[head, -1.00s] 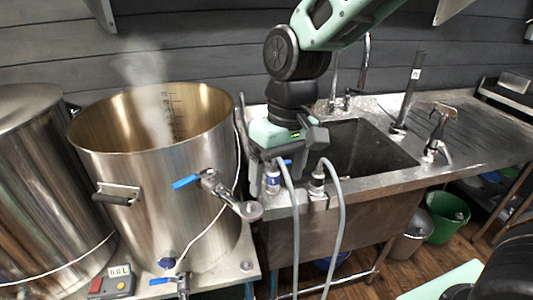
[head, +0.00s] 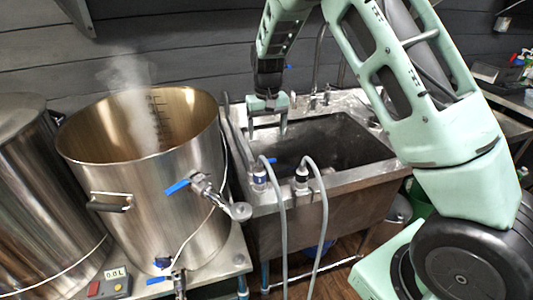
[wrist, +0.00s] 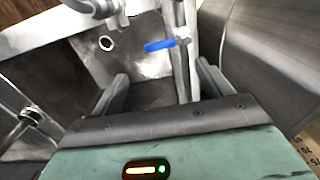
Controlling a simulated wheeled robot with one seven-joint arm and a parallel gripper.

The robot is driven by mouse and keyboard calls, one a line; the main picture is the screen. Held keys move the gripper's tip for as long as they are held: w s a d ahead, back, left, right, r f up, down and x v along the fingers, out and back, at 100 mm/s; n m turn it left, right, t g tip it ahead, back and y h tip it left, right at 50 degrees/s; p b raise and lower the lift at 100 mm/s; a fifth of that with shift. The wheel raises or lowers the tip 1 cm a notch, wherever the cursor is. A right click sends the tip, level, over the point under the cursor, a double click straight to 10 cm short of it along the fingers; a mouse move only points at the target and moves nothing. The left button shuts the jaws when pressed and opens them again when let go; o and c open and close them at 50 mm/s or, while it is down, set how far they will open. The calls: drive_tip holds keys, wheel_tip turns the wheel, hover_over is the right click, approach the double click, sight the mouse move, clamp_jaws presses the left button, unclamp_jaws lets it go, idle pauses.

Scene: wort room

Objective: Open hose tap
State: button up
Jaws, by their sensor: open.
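The hose tap has a blue lever (head: 282,161), at the sink's front left rim beside a grey hose fitting (head: 259,176). In the wrist view the blue lever (wrist: 160,45) lies roughly crosswise, beyond and between the fingertips, attached to a metal body (wrist: 183,34). My gripper (head: 267,122) is open and empty. It points down over the left part of the sink, behind the tap and apart from the lever. Both fingers also show in the wrist view (wrist: 163,82), with nothing between them.
A steaming steel kettle (head: 140,190) with its own blue-handled valve (head: 180,187) stands left of the sink (head: 345,180). A second hose fitting (head: 301,178) and hanging grey hoses (head: 323,205) stand close right of the tap. A faucet (head: 320,85) rises behind.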

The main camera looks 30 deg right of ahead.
sight(267, 160)
wheel_tip(267, 160, down, 10)
drive_tip(key=shift+r+p, duration=0.1)
drive_tip(key=shift+p, duration=0.7)
drive_tip(key=c, duration=1.4)
